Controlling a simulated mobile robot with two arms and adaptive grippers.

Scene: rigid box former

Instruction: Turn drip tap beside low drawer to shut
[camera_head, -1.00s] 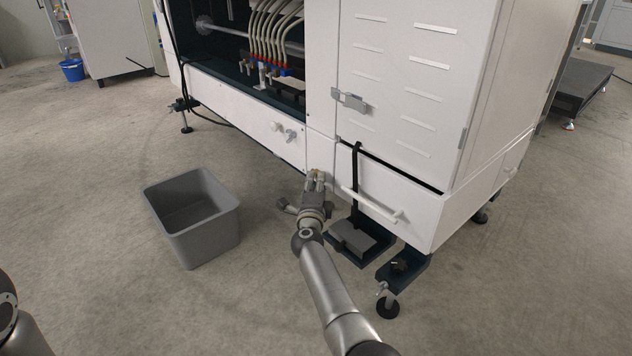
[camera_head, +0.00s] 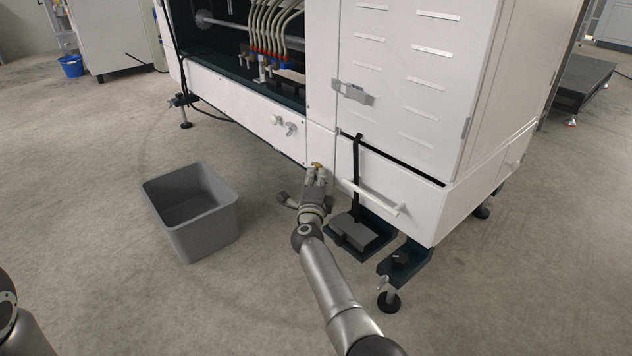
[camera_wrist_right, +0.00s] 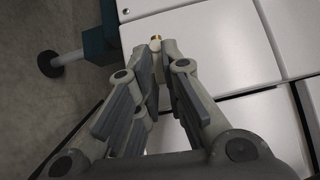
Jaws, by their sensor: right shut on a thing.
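The drip tap is a small brass piece (camera_head: 317,165) on the white machine's lower front, just left of the low drawer (camera_head: 425,205). In the right wrist view the brass end of the tap (camera_wrist_right: 155,38) shows just beyond the fingertips, above a pale round part between them. My right gripper (camera_head: 315,173) is at the tap, its fingers shut on it. The fingers hide most of the tap, so its handle angle is unclear. The drawer looks closed, with a white bar handle (camera_head: 372,198). My left gripper is out of view.
A grey open bin (camera_head: 190,212) stands on the floor left of my right arm. A grey pedal (camera_head: 362,230) and a dark levelling foot (camera_head: 389,302) are low on the right. Two small knobs (camera_head: 284,125) sit on the panel up and left of the tap.

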